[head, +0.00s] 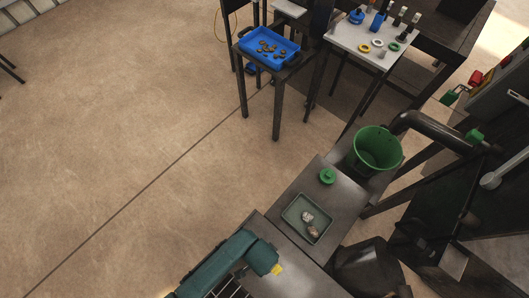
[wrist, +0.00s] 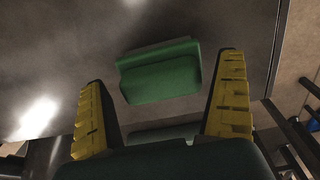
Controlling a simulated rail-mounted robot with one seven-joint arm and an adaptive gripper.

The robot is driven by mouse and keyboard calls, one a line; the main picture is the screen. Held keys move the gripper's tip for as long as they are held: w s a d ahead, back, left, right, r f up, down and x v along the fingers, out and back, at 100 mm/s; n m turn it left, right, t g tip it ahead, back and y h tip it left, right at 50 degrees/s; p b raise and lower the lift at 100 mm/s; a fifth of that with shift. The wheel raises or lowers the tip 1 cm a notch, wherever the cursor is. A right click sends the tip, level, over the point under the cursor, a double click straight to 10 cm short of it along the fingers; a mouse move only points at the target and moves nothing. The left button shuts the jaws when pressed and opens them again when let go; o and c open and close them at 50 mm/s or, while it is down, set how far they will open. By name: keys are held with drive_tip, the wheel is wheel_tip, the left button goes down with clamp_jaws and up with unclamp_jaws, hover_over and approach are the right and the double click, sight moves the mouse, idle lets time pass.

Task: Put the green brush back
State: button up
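In the wrist view a green block-shaped thing (wrist: 160,75), which looks like the green brush, lies on a dark metal surface (wrist: 200,20) between my fingers. My gripper (wrist: 163,66) is open, with its two yellow fingers apart on either side of the green block and a gap at each side. A second, darker green edge (wrist: 163,133) shows lower between the fingers; I cannot tell what it is. In the head view my gripper's yellow finger (head: 277,269) is over the near end of the dark metal table (head: 338,195). The block is not visible there, probably hidden by my arm.
A grey-green tray (head: 290,213) with a few small lumps lies on the table. Beyond it are a small round green piece (head: 327,176) and a green bucket (head: 377,148). A blue tray (head: 258,58) and a white-topped table (head: 345,35) stand farther back.

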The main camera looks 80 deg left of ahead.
drive_tip(key=shift+r, duration=0.1)
wheel_tip(320, 180, up, 12)
drive_tip(key=p, duration=0.3)
drive_tip(key=shift+s+p, duration=0.15)
drive_tip(key=shift+p, duration=0.15)
drive_tip(key=w+a+r+m+t+y, duration=0.25)
drive_tip(key=w+r+t, duration=0.35)
drive_tip(key=w+r, duration=0.85)
drive_tip(key=w+d+r+m+t, duration=0.1)
drive_tip(key=w+d+r+t, duration=0.15)
drive_tip(key=w+r, duration=0.4)
drive_tip(key=w+d+r+t, duration=0.1)
drive_tip(key=w+r+t, duration=0.25)
drive_tip(key=r, duration=0.55)
drive_tip(key=d+r+m+t+h, duration=0.1)
drive_tip(key=d+r+t, duration=0.2)
drive_tip(key=r, duration=0.7)
drive_tip(key=s+d+r+m+t+h, duration=0.1)
drive_tip(key=d+r+t, duration=0.2)
drive_tip(key=r, duration=0.7)
drive_tip(key=s+d+r+m+t+h, duration=0.1)
drive_tip(key=d+r+t, duration=0.2)
drive_tip(key=r, duration=0.7)
drive_tip(key=d, duration=0.2)
drive_tip(key=shift+s+d+r+t, duration=0.15)
drive_tip(key=shift+d+r+t, duration=0.2)
drive_tip(key=shift+d+t, duration=0.05)
